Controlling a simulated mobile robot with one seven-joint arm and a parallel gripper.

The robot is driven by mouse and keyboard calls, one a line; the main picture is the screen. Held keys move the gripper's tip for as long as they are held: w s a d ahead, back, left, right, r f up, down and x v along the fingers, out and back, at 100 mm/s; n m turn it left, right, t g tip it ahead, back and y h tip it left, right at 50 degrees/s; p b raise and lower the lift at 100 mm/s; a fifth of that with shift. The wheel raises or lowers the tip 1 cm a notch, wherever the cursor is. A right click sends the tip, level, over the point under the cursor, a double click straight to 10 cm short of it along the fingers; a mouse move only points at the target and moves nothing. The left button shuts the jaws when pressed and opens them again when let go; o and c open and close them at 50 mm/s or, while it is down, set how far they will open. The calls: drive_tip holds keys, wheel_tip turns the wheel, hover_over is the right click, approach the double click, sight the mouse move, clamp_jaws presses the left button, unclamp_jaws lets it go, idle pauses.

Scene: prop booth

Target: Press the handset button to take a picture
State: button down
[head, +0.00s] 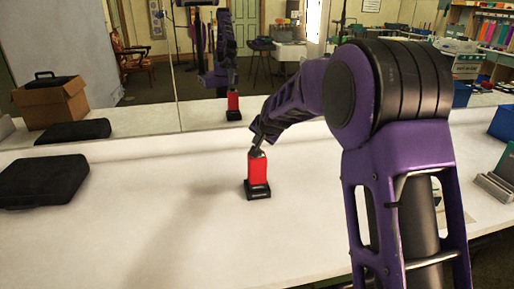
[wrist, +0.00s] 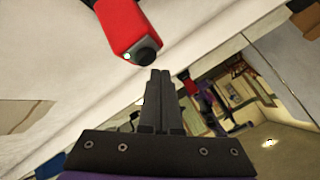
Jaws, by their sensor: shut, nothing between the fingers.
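The handset (head: 258,171) is a red block standing upright in a black base (head: 258,192) on the white counter. In the wrist view the red handset (wrist: 120,25) shows at the top, with a dark round knob and a small pale spot at its end. My gripper (head: 256,150) is at the handset's top end in the head view. In the wrist view its fingers (wrist: 160,73) are shut and empty, with their tips just below the knob. A small gap shows there, but I cannot tell whether they touch the handset in depth.
The white counter (head: 140,235) is clear around the handset. Black cases (head: 42,180) and a cardboard box (head: 52,103) stand at the left. A mirror (head: 165,80) behind the counter reflects the handset and my arm. A grey rack (head: 492,187) is at the right.

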drive_tip(key=shift+r, duration=0.1)
drive_tip(key=shift+r+p, duration=1.85)
drive_tip(key=shift+r, duration=0.7)
